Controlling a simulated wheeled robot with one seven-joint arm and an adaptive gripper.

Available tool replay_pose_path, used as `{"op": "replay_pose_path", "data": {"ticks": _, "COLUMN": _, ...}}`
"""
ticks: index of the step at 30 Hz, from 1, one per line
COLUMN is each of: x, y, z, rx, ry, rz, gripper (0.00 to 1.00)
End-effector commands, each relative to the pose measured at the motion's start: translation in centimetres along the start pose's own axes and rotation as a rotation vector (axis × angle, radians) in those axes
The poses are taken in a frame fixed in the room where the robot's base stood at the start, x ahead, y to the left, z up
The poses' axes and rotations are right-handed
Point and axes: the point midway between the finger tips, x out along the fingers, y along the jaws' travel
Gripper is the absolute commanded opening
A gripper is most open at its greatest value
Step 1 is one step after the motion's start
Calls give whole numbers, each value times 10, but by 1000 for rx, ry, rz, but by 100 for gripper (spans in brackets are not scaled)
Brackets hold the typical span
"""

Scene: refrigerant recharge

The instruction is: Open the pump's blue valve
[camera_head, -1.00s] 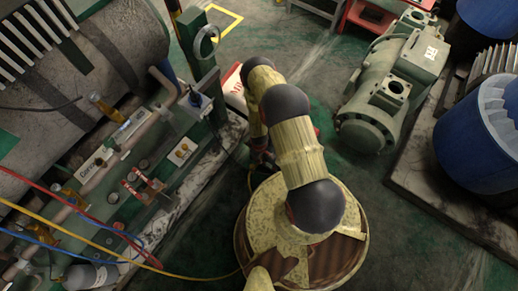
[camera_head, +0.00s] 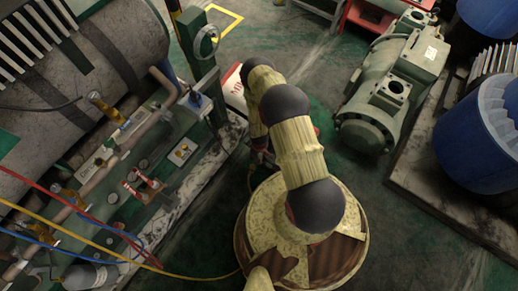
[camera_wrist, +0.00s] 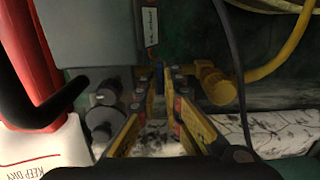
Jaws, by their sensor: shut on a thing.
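In the wrist view, my gripper (camera_wrist: 162,82) reaches forward with its two yellow-and-dark fingers drawn close together at the tips. A grey box-shaped body (camera_wrist: 92,32), seemingly the pump, is just to the left and above. In the head view my arm covers the gripper and the valve.
A red-and-white container (camera_wrist: 40,140) stands close on the left in the wrist view. A yellow hose with a fitting (camera_wrist: 216,84) is on the right. In the head view, piping and a tank (camera_head: 100,60) are at left, with a green motor unit (camera_head: 392,85) at right.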

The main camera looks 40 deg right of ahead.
Motion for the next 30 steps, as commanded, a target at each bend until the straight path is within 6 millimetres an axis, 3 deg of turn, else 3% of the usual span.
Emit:
{"op": "replay_pose_path", "data": {"ticks": 9, "x": 0, "y": -1, "z": 1, "rx": -234, "ry": -2, "rz": -2, "gripper": 0}}
{"op": "replay_pose_path", "data": {"ticks": 20, "x": 1, "y": -2, "z": 2, "rx": -275, "ry": -3, "rz": -3, "gripper": 0}}
{"op": "replay_pose_path", "data": {"ticks": 30, "x": 0, "y": -2, "z": 2, "rx": -521, "ry": -2, "rz": -3, "gripper": 0}}
